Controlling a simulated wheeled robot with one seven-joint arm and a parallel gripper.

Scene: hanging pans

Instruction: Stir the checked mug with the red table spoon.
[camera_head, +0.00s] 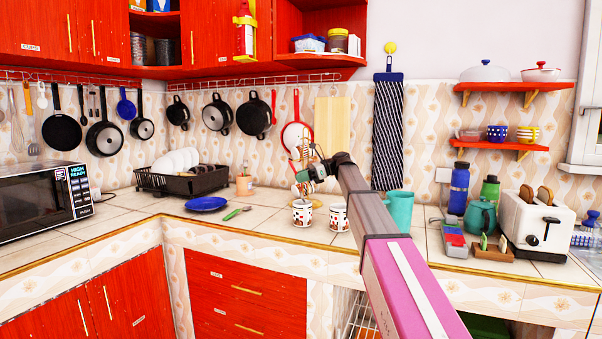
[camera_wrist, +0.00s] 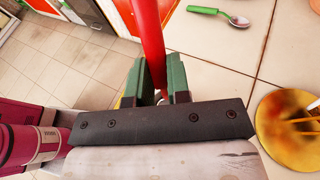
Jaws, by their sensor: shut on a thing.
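My gripper (camera_head: 318,172) is over the counter, above and behind two patterned mugs. In the wrist view its green-grey fingers (camera_wrist: 157,85) are shut on a red handle (camera_wrist: 149,35), which I take for the red table spoon. The handle runs out of the top of that view, so its bowl is hidden. On the counter stand a left mug (camera_head: 302,213) and a right mug (camera_head: 339,217), white with red and dark patches. Which is the checked mug I cannot tell for sure; a blue-and-white checked cup (camera_head: 497,132) also sits on the shelf.
A green spoon (camera_head: 236,214) lies on the counter, also in the wrist view (camera_wrist: 221,14), near a blue plate (camera_head: 207,204). A black dish rack (camera_head: 182,181) is behind it. A teal pitcher (camera_head: 400,211) and toaster (camera_head: 537,225) stand to the right. A golden round thing (camera_wrist: 273,118) is beside my gripper.

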